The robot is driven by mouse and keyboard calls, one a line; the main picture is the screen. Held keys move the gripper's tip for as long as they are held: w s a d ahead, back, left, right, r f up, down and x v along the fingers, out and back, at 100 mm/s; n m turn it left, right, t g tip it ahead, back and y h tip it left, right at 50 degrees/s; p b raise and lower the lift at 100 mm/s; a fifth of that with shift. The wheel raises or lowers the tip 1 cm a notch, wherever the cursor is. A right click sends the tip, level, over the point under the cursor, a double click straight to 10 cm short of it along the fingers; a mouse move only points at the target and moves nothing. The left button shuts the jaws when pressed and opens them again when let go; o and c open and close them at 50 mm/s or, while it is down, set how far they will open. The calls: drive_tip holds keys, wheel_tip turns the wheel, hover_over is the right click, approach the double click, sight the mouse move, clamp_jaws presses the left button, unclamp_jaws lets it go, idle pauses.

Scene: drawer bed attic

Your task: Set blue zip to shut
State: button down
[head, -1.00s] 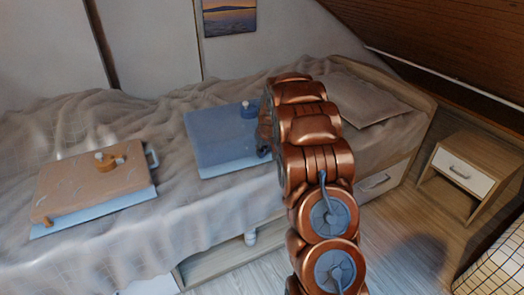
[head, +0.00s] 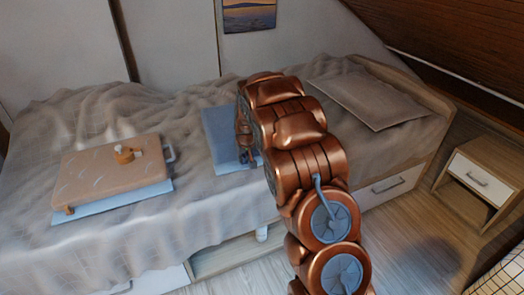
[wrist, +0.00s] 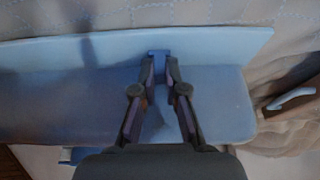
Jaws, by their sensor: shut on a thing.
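The blue case (head: 217,143) lies on the bed, partly hidden behind my arm in the head view. Its blue surface (wrist: 219,105) fills the middle of the wrist view. My gripper (wrist: 160,70) is over this surface with its two dark fingers close together. The fingertips are shut on a small blue zip pull (wrist: 158,58), near the seam between the case's two blue faces. In the head view the fingertips and the pull are hidden by my arm.
A tan case (head: 100,178) with fittings on top lies on the bed (head: 70,125) to the left. A pillow (head: 372,97) and a nightstand (head: 480,175) are at the right. A pale handle (wrist: 291,98) shows at the right of the wrist view.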

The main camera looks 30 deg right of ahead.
sight(229, 164)
drive_tip(key=a, duration=0.3)
drive_tip(key=w+a, duration=0.1)
drive_tip(key=a, duration=0.1)
drive_tip(key=shift+a, duration=0.3)
drive_tip(key=c, duration=1.2)
unclamp_jaws()
drive_tip(key=v, duration=1.2)
